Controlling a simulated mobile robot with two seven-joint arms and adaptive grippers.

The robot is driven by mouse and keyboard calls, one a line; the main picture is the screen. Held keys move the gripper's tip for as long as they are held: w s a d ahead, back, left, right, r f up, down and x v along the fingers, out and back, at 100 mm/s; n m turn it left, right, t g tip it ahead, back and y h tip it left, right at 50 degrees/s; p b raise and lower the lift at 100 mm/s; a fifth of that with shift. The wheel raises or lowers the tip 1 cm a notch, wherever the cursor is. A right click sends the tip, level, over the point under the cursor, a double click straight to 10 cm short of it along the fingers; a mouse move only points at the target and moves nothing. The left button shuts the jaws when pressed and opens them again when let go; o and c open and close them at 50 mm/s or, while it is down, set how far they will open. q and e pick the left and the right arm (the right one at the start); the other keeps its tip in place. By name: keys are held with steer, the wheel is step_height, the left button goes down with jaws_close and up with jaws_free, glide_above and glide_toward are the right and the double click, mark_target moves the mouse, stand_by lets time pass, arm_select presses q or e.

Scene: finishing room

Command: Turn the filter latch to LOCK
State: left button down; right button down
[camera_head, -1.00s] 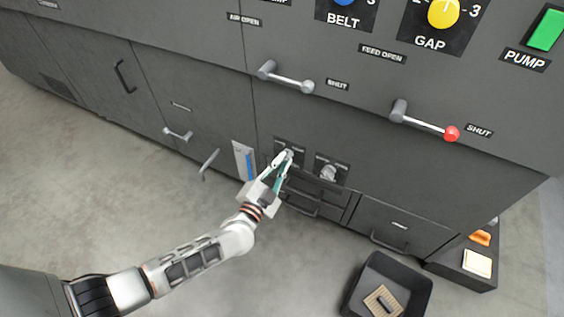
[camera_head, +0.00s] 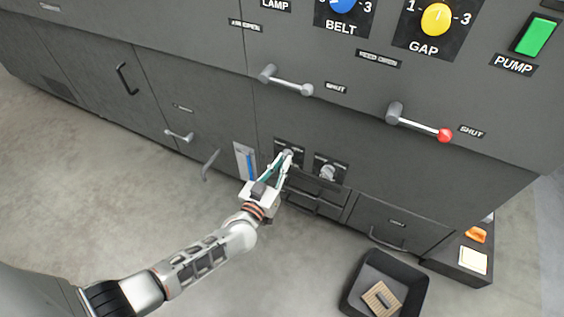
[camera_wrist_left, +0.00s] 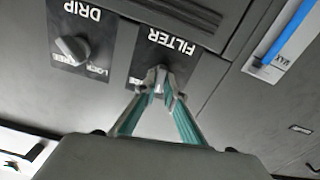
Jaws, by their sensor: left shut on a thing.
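The filter latch (camera_wrist_left: 159,72) is a small grey knob on a black plate marked FILTER (camera_wrist_left: 172,42), upside down in the left wrist view. My left gripper (camera_wrist_left: 160,90) is shut on this latch, with its teal-lined fingers meeting at it and covering most of the knob and the lower lettering. In the head view the left gripper (camera_head: 285,160) reaches the left of two black plates low on the grey machine. Which way the latch points cannot be told. My right gripper is not in view.
The similar DRIP latch (camera_wrist_left: 72,48) sits beside it, also in the head view (camera_head: 327,171). A blue-striped gauge (camera_head: 246,162) is left of the gripper. Drawer handles lie below. A dark bin (camera_head: 362,292) with a brush-like block stands on the floor at right.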

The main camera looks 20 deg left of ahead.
arm_select(q)
steer(key=shift+f+n, duration=0.1)
steer(key=shift+n, duration=3.5)
steer(key=c, duration=2.1)
jaws_free()
steer(key=shift+c, duration=0.2)
steer(key=s, duration=1.2)
steer(key=shift+a, duration=0.2)
